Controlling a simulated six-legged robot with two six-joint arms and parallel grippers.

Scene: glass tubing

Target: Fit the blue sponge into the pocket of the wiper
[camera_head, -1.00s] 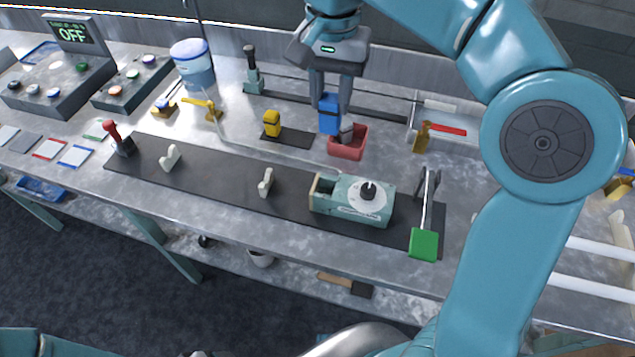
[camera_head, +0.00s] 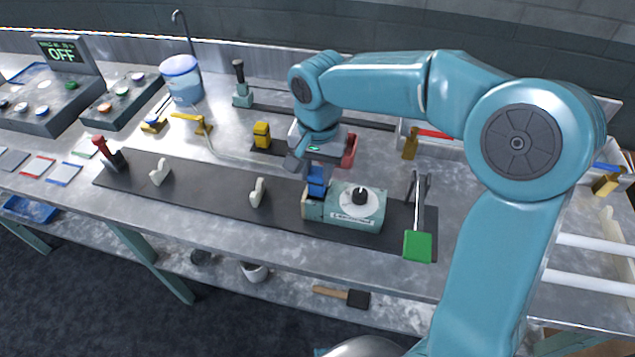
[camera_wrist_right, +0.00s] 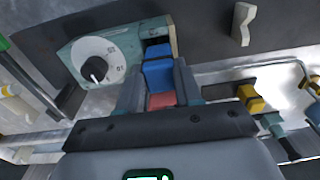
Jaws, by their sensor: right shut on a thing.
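The blue sponge (camera_head: 317,184) is a small upright block held between the fingers of my right gripper (camera_head: 318,172). It also shows between the fingers in the right wrist view (camera_wrist_right: 158,74). The wiper seems to be the teal box (camera_head: 345,222) with a white dial and black knob, lying on the dark mat. Its pocket is the open slot at its left end. The sponge's lower end is at that slot in the head view; I cannot tell whether it is inside or just above. My left gripper is not in view.
A yellow block (camera_head: 262,134) is farther back.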

